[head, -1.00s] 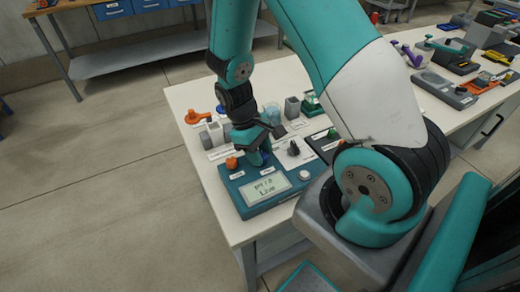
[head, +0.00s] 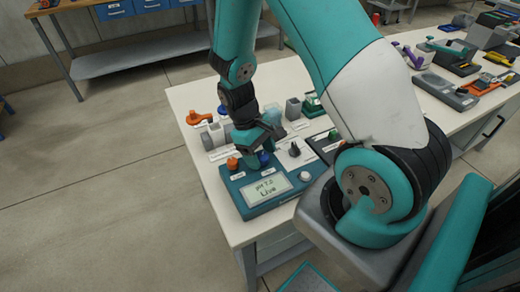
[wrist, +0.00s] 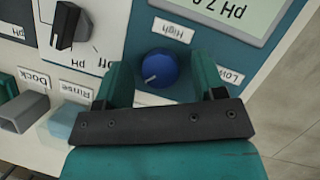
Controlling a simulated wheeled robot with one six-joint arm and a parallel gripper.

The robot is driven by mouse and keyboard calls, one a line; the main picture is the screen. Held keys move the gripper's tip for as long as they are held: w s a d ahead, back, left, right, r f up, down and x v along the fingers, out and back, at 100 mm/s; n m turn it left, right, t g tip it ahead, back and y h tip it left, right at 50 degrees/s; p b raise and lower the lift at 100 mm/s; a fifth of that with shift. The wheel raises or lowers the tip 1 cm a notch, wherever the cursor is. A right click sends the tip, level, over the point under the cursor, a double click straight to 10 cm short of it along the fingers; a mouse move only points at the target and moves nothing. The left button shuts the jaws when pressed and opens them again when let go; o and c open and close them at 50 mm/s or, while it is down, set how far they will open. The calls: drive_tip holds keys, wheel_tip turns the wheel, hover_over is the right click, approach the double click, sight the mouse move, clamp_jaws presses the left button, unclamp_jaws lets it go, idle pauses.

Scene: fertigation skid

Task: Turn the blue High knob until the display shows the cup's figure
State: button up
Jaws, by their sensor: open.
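The blue High knob (wrist: 160,68) sits between my gripper's two teal fingers (wrist: 160,76) in the wrist view, with a gap on each side. Its pale pointer mark points toward the lower left of that view. The blue knob (head: 264,158) also shows just below my gripper (head: 258,147) in the head view. My gripper is open and holds nothing. The display (head: 266,188) on the teal meter reads about "pH 7.0" and "Live". A clear cup (head: 272,114) stands behind my gripper; I cannot make out a figure on it.
An orange knob (head: 232,163) sits left of the blue one, and a white button (head: 305,176) right of the display. A black selector knob (wrist: 70,25) is on the white panel beside the blue knob. Grey blocks and an orange-handled valve (head: 198,117) stand behind.

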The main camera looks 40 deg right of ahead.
drive_tip(key=v, duration=1.7)
drive_tip(key=shift+r, duration=0.2)
drive_tip(key=shift+a, duration=0.1)
drive_tip(key=s+a+r+n+t+y, duration=0.2)
drive_tip(key=s+a+r, duration=0.2)
drive_tip(key=s+a, duration=0.4)
drive_tip(key=s+a+r+n+t+y, duration=0.2)
drive_tip(key=s+a+r, duration=0.3)
drive_tip(key=s+a, duration=0.4)
drive_tip(key=shift+a+n+y, duration=0.3)
drive_tip(key=shift+y, duration=0.2)
drive_tip(key=shift+d+r, duration=0.1)
drive_tip(key=shift+r, duration=0.05)
